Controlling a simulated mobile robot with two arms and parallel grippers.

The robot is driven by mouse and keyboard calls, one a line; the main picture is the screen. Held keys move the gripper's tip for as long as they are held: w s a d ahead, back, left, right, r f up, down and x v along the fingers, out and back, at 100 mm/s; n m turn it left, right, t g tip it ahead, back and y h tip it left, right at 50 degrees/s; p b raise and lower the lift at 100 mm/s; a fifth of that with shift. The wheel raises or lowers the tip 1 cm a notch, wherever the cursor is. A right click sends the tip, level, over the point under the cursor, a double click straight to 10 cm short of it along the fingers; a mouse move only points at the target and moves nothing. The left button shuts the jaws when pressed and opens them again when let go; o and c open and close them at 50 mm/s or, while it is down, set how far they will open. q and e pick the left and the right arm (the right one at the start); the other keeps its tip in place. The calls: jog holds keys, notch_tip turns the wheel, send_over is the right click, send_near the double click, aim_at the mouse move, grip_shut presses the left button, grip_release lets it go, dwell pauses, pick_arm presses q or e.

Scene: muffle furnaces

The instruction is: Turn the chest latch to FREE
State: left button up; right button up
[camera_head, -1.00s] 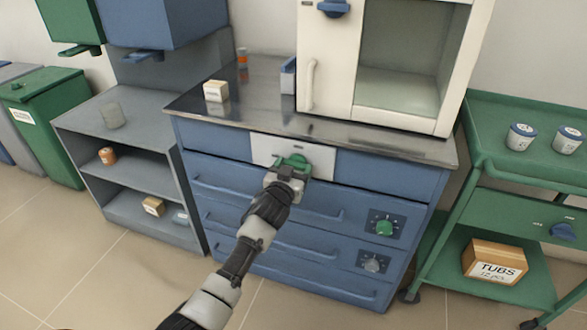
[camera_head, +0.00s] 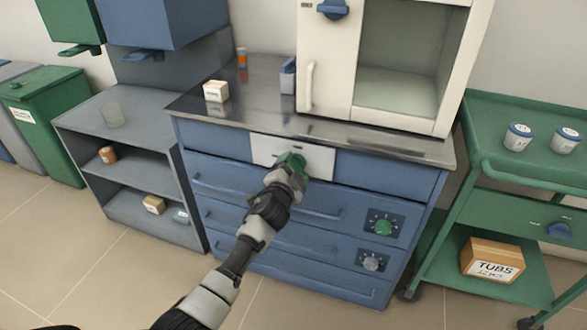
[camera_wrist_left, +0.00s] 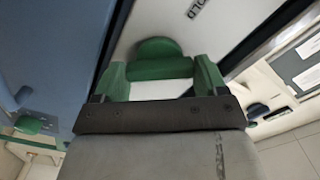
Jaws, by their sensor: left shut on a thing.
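The chest latch (camera_head: 290,158) is a green handle on a white plate (camera_head: 262,148), at the top front of the blue drawer chest. My left gripper (camera_head: 292,170) is at the latch, shut on it, and hides its lower part. In the left wrist view the green latch (camera_wrist_left: 160,58) shows as a rounded piece just ahead of my left gripper (camera_wrist_left: 160,82). Black letters, partly cut off and ending in "OLD", show on the white plate there. The latch's exact angle is hard to tell. My right gripper is not in view.
A cream furnace (camera_head: 320,75) with a glass window stands on the chest's metal top. A green trolley (camera_head: 510,190) is close on the right, a grey shelf unit (camera_head: 75,125) on the left. Two dials (camera_head: 383,227) sit low on the chest front. The floor in front is clear.

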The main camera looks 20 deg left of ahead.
pick_arm(q)
jog(key=m, duration=0.3)
jog(key=shift+f+m, duration=0.1)
jog(key=shift+m, duration=0.3)
jog(key=m, duration=0.2)
jog(key=shift+m, duration=0.8)
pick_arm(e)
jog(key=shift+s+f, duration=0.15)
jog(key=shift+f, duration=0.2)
pick_arm(q)
jog(key=o, duration=0.9)
